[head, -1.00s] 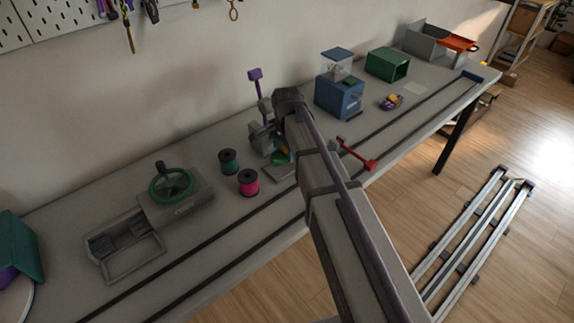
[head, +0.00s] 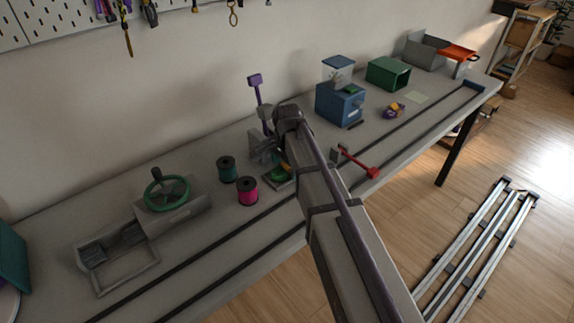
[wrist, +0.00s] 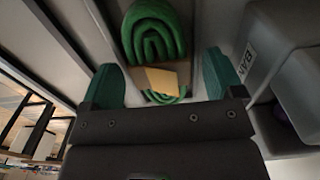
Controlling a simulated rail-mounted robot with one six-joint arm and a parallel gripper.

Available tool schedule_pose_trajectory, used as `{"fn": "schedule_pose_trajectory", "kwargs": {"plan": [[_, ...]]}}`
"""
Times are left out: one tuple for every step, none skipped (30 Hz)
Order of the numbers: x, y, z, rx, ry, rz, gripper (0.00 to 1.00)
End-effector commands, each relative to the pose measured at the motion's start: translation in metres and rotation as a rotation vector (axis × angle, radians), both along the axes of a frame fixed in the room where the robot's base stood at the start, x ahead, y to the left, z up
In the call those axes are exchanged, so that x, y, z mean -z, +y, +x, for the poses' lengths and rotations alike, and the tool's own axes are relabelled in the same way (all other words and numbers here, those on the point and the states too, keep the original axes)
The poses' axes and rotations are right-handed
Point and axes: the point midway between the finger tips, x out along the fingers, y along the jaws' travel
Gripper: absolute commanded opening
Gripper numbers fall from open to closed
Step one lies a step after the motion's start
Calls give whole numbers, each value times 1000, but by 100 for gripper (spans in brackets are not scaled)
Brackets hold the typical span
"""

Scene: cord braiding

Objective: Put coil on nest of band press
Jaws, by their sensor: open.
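A green coil (wrist: 157,28) of looped cord shows in the wrist view, with a tan strip across it and a yellow patch (wrist: 166,79) on or over it. In the head view a small part of the coil (head: 279,173) shows beside my arm, low at the foot of a grey press with a purple lever (head: 255,80), which looks like the band press. My gripper (wrist: 162,66) is open, its teal fingers on either side of the coil's strip, apart from each other. Whether they touch the coil is unclear. The nest is mostly hidden by my arm and the coil.
A grey body with partly legible lettering (wrist: 250,60) stands close right in the wrist view. Teal (head: 227,169) and pink (head: 247,191) spools stand left of the press. A red-handled lever (head: 357,163) and blue machine (head: 340,102) stand to the right.

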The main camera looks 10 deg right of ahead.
Motion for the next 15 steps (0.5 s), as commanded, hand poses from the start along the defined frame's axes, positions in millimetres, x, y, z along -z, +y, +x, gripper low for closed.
{"fn": "schedule_pose_trajectory", "kwargs": {"plan": [[0,0,0,0,0,0,87],[0,0,0,0,0,0,87],[-2,0,0,0,0,0,87],[-3,0,0,0,0,0,87],[-6,0,0,0,0,0,87],[-11,0,0,0,0,0,87],[-15,0,0,0,0,0,87],[-21,0,0,0,0,0,87],[-29,0,0,0,0,0,87],[-37,0,0,0,0,0,87],[-44,0,0,0,0,0,87],[-55,0,0,0,0,0,87],[-64,0,0,0,0,0,87],[-72,0,0,0,0,0,87],[-84,0,0,0,0,0,87]]}}
